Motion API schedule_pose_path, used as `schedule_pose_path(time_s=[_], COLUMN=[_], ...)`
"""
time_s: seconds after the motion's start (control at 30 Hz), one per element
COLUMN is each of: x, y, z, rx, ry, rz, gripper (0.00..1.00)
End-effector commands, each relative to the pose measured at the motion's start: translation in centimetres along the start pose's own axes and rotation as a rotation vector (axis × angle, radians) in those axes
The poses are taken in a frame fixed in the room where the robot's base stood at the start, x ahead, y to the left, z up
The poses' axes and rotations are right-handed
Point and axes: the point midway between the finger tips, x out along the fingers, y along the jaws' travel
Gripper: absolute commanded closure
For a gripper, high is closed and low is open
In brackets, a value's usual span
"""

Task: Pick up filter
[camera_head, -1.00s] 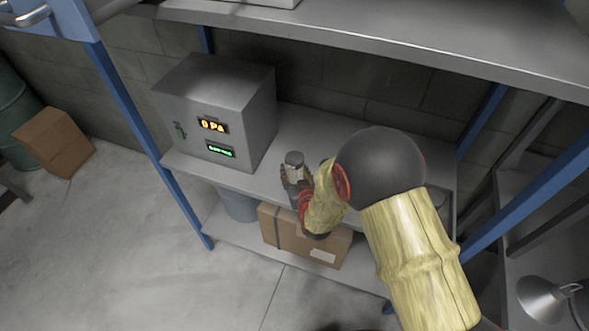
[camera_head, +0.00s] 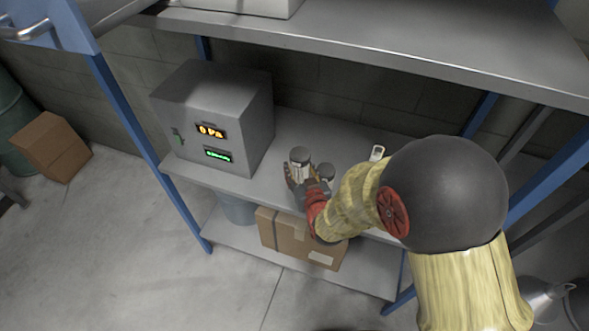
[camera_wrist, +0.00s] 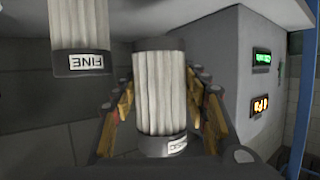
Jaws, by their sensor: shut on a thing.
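A pale pleated cylindrical filter (camera_head: 299,171) with dark end caps stands upright over the middle shelf, right of the grey box. It also shows in the wrist view (camera_wrist: 160,95), with a label only partly readable on its cap. My gripper (camera_head: 297,184) is shut on this filter, with a finger on each side of it in the wrist view. I cannot tell if it touches the shelf. A second filter (camera_wrist: 80,30), marked FINE upside down in the wrist view, is close beside it.
The grey box (camera_head: 215,118) with lit displays stands left on the shelf (camera_head: 330,132). An upper shelf (camera_head: 400,45) hangs above. A blue post (camera_head: 140,140) is left; a cardboard box (camera_head: 290,238) sits below.

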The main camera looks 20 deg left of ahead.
Motion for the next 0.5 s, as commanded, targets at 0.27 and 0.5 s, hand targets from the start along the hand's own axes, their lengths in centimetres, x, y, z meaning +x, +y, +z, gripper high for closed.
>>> schedule_pose_path(time_s=[0.27,0.5], x=[-5.2,-8.3], y=[1.3,2.0], z=[-0.5,-0.8], rx=[0.000,0.000], ry=[0.002,0.002], rz=[0.001,0.001], gripper=[0.87,0.87])
